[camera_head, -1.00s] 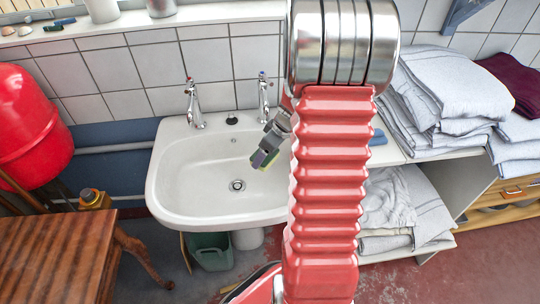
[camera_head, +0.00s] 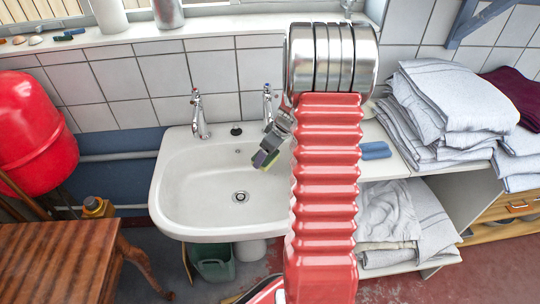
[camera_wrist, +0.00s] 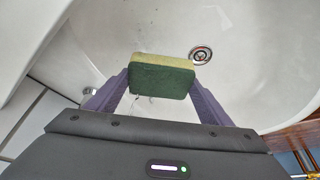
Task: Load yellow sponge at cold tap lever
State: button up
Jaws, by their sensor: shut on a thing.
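My gripper (camera_head: 262,160) is over the right side of the white sink (camera_head: 172,205). In the wrist view my gripper (camera_wrist: 162,90) is shut on a sponge (camera_wrist: 162,80), green on the near face with a yellow strip along the far edge. The sponge is held above the basin, to the left of the drain (camera_wrist: 200,55). In the head view only a small part of the sponge shows at the fingertips. The cold tap (camera_head: 267,102), with a blue mark on top, stands at the sink's back right, behind my gripper. Its lower part is close to my wrist.
A second tap (camera_head: 199,115) with a red mark stands at the back left. A dark plug (camera_head: 236,131) lies between the taps. Folded towels (camera_head: 450,100) and a blue cloth (camera_head: 375,150) are on the shelf to the right. A wooden table (camera_head: 60,260) is at the left.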

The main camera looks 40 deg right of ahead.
dwell(0.6)
jog(key=s+a, duration=0.4)
jog(key=s, duration=0.3)
dwell(0.9)
jog(key=shift+c, duration=0.2)
dwell(1.3)
jog(key=s+a+r, duration=0.2)
jog(key=s+r, duration=0.2)
jog(key=shift+a, duration=0.3)
dwell(0.3)
dwell(0.7)
jog(key=shift+m, duration=0.3)
